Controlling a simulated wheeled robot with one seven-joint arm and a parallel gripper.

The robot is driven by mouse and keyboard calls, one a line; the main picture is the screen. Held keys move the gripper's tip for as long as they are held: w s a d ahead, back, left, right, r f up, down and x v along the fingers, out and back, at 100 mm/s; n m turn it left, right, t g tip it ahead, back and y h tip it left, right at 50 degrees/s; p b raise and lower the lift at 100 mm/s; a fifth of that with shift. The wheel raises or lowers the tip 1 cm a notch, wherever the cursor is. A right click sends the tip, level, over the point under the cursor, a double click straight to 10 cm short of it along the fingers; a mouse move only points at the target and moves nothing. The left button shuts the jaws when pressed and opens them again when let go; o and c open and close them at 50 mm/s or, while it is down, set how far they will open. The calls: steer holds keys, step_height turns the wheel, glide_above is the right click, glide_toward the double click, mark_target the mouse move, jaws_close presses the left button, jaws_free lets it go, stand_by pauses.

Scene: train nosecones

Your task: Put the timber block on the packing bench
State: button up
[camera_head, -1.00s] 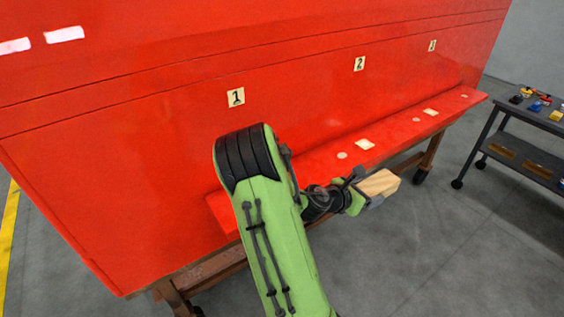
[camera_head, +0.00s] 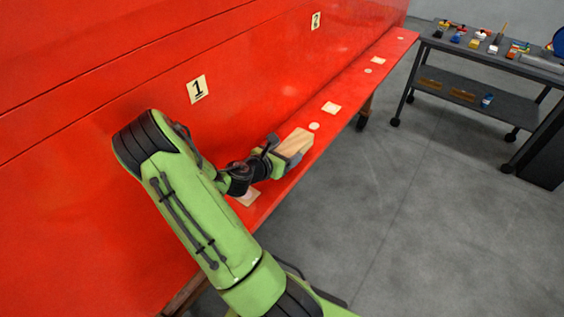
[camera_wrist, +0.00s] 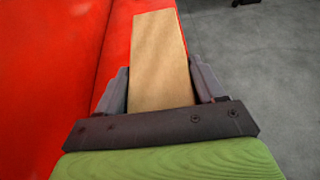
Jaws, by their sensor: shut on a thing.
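The timber block (camera_head: 294,144) is a pale wooden bar held in my gripper (camera_head: 286,152), which is shut on it. In the head view the block is in front of the red ledge, and I cannot tell how far above it. In the wrist view the block (camera_wrist: 160,62) sticks out lengthwise from between the two grey fingers of my gripper (camera_wrist: 162,88), with the red surface to its left and grey floor to its right. A dark bench with a lower shelf (camera_head: 480,56) stands at the upper right; I cannot tell whether it is the packing bench.
A large red panel (camera_head: 90,120) with number plates fills the left. Its red ledge (camera_head: 350,90) carries pale square and round patches. Small coloured items and tools (camera_head: 474,38) lie on the dark bench. Open grey floor (camera_head: 400,210) lies between ledge and bench.

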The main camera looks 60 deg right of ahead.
steer(key=f, duration=0.3)
steer(key=shift+w+f, duration=0.25)
steer(key=shift+s, duration=0.1)
steer(key=o, duration=1.2)
steer(key=shift+r, duration=0.1)
steer(key=v, duration=1.2)
